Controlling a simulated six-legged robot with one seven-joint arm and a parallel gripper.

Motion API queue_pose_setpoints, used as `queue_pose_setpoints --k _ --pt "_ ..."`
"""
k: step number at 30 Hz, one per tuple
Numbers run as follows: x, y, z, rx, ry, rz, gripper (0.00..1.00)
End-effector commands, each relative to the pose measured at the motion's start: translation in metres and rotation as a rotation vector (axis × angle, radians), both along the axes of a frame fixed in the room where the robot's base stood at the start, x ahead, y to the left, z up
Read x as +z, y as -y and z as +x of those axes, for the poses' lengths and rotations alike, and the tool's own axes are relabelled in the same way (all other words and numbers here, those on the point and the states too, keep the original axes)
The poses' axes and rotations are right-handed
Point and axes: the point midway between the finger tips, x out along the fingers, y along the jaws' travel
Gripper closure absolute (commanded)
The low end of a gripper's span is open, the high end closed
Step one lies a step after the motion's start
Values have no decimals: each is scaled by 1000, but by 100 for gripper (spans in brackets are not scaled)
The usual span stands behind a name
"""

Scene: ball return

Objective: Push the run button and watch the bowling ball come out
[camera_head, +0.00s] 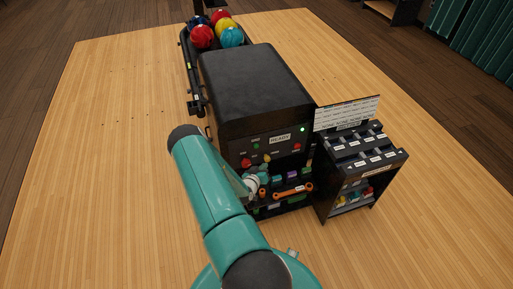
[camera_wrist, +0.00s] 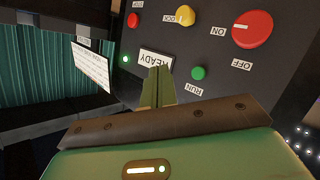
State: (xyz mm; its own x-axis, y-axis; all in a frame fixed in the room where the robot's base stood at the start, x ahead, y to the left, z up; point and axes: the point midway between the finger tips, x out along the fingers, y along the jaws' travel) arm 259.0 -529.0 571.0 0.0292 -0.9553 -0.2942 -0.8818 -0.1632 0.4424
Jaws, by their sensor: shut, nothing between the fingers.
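The green run button (camera_wrist: 198,73) is on a dark control panel, beside its upside-down RUN label in the wrist view. It also shows in the head view as a small green dot (camera_head: 256,146). My gripper (camera_wrist: 158,76) is shut and empty, its fingertips in front of the panel near the READY sign (camera_wrist: 151,58), beside the button in the picture. Whether they touch the panel is unclear. In the head view my arm hides much of the gripper. Several bowling balls, one yellow (camera_head: 227,27), sit in the rack (camera_head: 188,62) behind the black machine (camera_head: 255,85).
The panel also has a red ON/OFF knob (camera_wrist: 252,30), a yellow LOCK knob (camera_wrist: 185,16), a red STOP button (camera_wrist: 133,20) and a lit green lamp (camera_wrist: 125,59). A black shelf stand (camera_head: 322,178) stands right of the machine. Wooden floor at left is clear.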

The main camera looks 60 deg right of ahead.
Motion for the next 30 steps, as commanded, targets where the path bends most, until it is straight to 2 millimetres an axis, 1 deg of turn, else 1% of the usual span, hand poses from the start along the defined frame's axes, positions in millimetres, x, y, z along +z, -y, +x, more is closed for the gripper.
queue_pose_setpoints --k 7,21,24,30 --pt "0 11 12 0 3 -2 100" --pt "0 53 54 1 2 0 100" --pt "0 59 60 1 1 0 100" --pt "0 62 63 1 1 0 100"
